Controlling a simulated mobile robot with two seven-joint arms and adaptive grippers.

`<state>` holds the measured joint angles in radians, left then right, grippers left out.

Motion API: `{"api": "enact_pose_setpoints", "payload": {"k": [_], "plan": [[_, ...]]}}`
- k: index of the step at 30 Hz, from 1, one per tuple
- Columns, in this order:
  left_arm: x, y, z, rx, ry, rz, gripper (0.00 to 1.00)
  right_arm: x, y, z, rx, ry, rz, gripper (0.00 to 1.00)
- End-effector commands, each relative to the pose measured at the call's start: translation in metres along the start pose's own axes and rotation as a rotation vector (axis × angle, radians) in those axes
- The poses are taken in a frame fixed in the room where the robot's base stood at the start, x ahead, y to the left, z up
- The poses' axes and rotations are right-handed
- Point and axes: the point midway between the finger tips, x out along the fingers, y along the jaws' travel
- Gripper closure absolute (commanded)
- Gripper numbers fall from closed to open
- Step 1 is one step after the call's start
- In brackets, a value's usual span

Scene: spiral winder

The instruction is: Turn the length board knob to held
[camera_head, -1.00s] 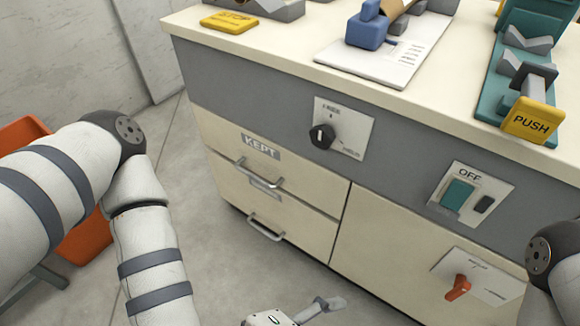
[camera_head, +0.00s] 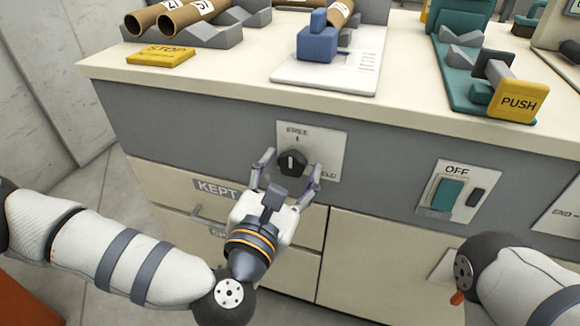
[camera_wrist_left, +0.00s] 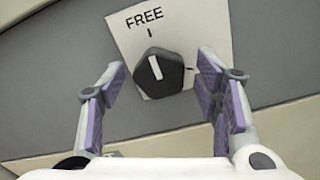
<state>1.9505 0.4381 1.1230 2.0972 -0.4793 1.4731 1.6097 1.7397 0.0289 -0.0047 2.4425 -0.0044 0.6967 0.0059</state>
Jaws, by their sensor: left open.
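The black knob (camera_head: 291,163) sits on a white plate (camera_head: 325,146) on the cabinet's grey front panel. Its white pointer line is roughly upright, toward the FREE mark, in the head view and in the left wrist view (camera_wrist_left: 157,73). The plate's second label, at lower right, is partly hidden by a finger. My left gripper (camera_head: 289,175) is open in front of the knob, with one finger on each side. In the left wrist view the fingers (camera_wrist_left: 160,95) stand apart, with the knob between and beyond their tips. My right gripper is not in view.
An OFF switch (camera_head: 447,195) is on the panel to the right. On the top are a yellow STOP block (camera_head: 161,55), a blue clamp (camera_head: 317,45) and a yellow PUSH block (camera_head: 518,101).

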Motion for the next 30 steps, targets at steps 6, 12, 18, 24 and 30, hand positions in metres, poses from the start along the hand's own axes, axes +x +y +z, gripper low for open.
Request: {"api": "enact_pose_setpoints", "payload": {"k": [6,12,18,24,30], "plan": [[0.0097,-0.0005,0.0004,0.0,-0.001,-0.002,0.43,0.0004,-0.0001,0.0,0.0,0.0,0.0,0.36],[0.0093,-0.0005,0.0002,0.0,0.0,-0.002,0.56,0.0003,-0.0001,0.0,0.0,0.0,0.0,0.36],[0.0091,-0.0004,-0.0001,0.001,0.0,-0.002,0.91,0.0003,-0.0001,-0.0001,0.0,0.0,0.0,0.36],[0.009,-0.0003,0.0001,0.013,0.001,-0.001,0.91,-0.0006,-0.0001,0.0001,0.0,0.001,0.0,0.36],[0.009,0.0,0.0008,0.09,0.001,0.0,0.91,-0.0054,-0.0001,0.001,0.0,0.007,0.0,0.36]]}}
